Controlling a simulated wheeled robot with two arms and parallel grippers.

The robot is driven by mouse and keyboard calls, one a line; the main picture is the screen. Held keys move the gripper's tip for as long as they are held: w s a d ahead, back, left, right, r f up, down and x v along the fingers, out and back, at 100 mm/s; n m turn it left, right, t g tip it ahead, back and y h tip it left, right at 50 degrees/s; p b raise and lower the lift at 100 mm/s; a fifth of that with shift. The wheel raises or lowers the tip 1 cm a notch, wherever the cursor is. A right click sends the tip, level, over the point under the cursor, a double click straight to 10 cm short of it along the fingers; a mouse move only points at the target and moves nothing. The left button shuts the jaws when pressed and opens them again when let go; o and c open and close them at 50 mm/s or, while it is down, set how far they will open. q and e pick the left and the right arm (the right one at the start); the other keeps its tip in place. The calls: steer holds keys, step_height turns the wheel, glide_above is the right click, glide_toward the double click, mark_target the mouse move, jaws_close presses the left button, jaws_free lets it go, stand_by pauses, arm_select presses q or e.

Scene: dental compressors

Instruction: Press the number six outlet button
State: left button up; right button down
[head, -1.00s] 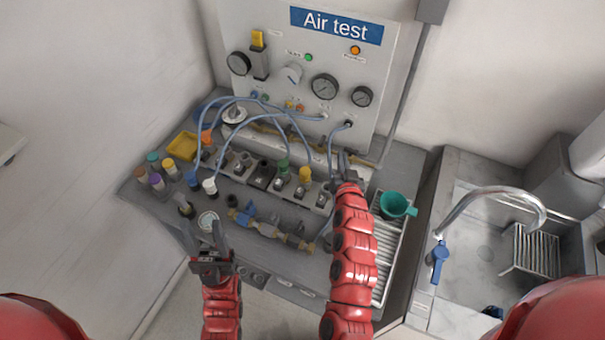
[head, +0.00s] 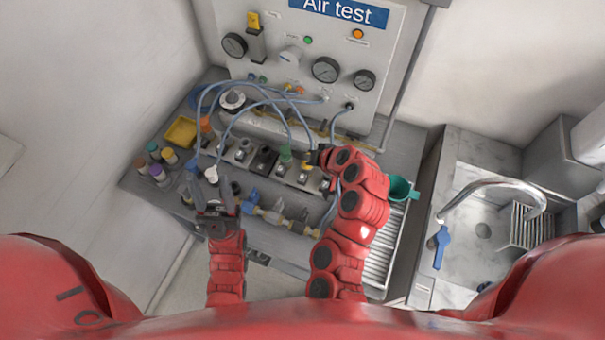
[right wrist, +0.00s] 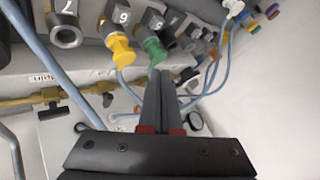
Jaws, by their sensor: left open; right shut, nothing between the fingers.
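A row of outlet blocks stands on the bench. In the right wrist view the outlet marked 6 (right wrist: 123,17) carries a yellow connector (right wrist: 121,50). The neighbouring outlet holds a green connector (right wrist: 155,52), and an outlet marked 7 (right wrist: 66,32) has an open socket. My right gripper (right wrist: 161,74) is shut and empty; its tips appear just below the green connector, and contact cannot be told. In the head view my right gripper (head: 316,156) is beside the yellow connector (head: 307,166) and partly covers the block. I cannot make out the six button clearly.
Blue hoses (head: 262,100) arch over the outlets from the Air test panel (head: 300,60). Colour-capped bottles (head: 156,165) and a yellow tray (head: 181,132) stand left. A teal funnel (head: 402,190) and a sink (head: 480,228) are right.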

steer(key=b, duration=0.5)
glide_above(304, 179)
step_height(304, 179, down, 8)
steer(key=shift+s+r, duration=0.1)
steer(key=shift+r, duration=0.15)
steer(key=shift+f+b, duration=0.55)
steer(key=shift+f, duration=0.1)
steer(key=shift+f, duration=0.1)
stand_by(1.1)
steer(key=shift+f+b, duration=0.35)
steer(key=shift+b, duration=0.1)
steer(key=shift+f+b, duration=0.45)
stand_by(0.5)
stand_by(0.3)
steer(key=shift+r+p, duration=0.5)
steer(key=shift+r, duration=0.4)
